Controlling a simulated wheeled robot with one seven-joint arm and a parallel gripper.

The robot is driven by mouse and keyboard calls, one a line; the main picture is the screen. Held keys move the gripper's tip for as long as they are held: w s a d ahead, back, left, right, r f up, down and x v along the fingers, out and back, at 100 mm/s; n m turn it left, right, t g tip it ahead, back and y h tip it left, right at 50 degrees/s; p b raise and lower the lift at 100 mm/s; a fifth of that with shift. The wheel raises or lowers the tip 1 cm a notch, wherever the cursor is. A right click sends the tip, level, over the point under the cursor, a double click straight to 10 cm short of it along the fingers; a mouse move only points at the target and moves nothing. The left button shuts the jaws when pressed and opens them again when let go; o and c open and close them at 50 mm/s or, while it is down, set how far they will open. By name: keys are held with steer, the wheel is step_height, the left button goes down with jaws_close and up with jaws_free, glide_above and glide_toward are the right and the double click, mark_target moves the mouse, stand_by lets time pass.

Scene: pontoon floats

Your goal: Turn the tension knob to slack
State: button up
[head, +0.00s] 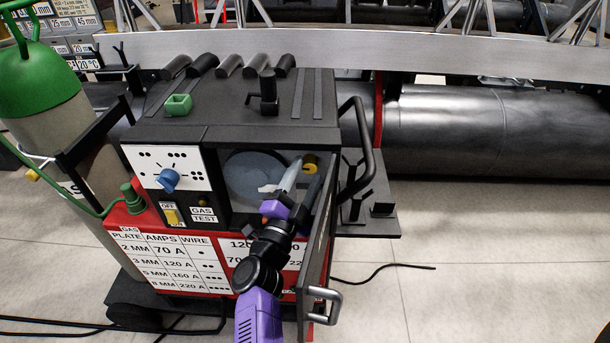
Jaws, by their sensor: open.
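A small yellow knob (310,163) with a dark centre shows inside the open side compartment of the red and black welding machine, near its upper right. I take it as the tension knob; any marking on it is too small to read. My gripper (282,182), with pale fingers on a purple and black wrist, reaches into the compartment from below. It is open, with its fingertips a little left of and below the yellow knob, seemingly apart from it. A grey-blue wire spool (256,176) sits behind the fingers, partly hidden by them.
The compartment door (316,235) stands open close to the right of my arm. The front panel carries a blue dial (168,180) and a yellow switch (171,216). A green-topped gas cylinder (40,82) stands at left. Floor at right is mostly clear, with a thin cable.

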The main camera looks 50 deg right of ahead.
jaws_close()
steer(key=shift+f+n+t, duration=0.1)
steer(key=shift+n+t, duration=0.3)
steer(key=shift+n, duration=0.6)
jaws_free()
steer(key=b+v, duration=0.2)
steer(key=v, duration=0.5)
steer(key=shift+s+a+f, duration=0.15)
steer(key=shift+s+a, duration=0.05)
steer(key=shift+a, duration=0.15)
